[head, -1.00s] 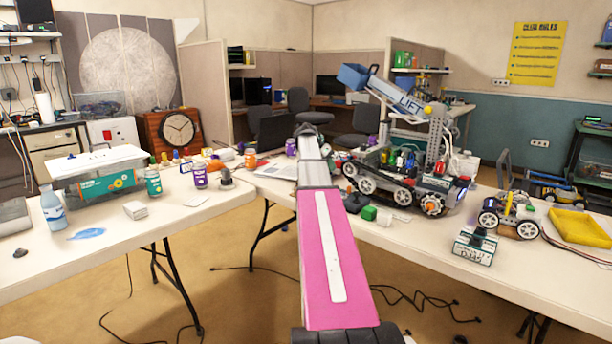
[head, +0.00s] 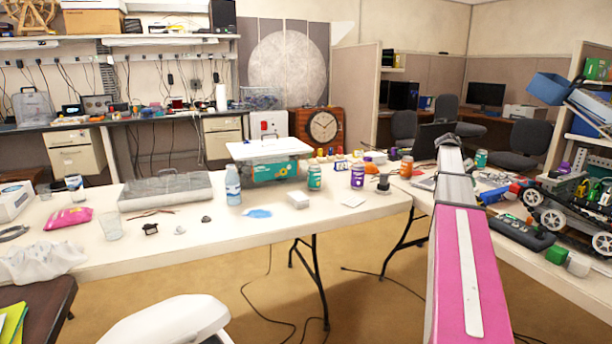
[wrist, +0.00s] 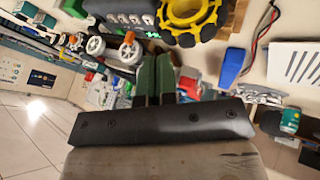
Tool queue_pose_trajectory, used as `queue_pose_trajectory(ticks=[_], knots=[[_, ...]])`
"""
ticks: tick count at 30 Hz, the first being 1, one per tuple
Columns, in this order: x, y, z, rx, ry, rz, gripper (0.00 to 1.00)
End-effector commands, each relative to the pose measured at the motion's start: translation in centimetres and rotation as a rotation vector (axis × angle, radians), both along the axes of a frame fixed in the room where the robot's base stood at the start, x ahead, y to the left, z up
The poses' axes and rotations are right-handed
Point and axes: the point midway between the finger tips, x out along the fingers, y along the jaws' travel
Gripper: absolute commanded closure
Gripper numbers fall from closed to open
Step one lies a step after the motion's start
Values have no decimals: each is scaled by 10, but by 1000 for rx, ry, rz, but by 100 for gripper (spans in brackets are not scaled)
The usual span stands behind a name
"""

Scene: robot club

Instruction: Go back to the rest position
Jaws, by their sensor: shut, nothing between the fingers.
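In the head view my pink and grey arm reaches away from me on the right side, and its far end (head: 447,142) is small, above the back of the tables. In the wrist view my gripper (wrist: 153,68) shows as two dark green fingers side by side, closed together with nothing held. Behind the fingers, the wrist view shows wheeled robot parts, out of my gripper's grasp, including a yellow wheel (wrist: 190,22).
A long white table (head: 330,222) holds a water bottle (head: 233,185), a clear lidded bin (head: 270,160), jars and a pink packet (head: 68,218). Cables lie on the floor (head: 380,270), otherwise open.

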Motion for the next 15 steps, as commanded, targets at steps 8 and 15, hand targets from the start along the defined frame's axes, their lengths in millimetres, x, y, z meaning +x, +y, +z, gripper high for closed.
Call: queue_pose_trajectory(ticks=[8,15], knots=[[-4,22,-23,35,11,61,100],[-10,58,-59,93,28,163,100]])
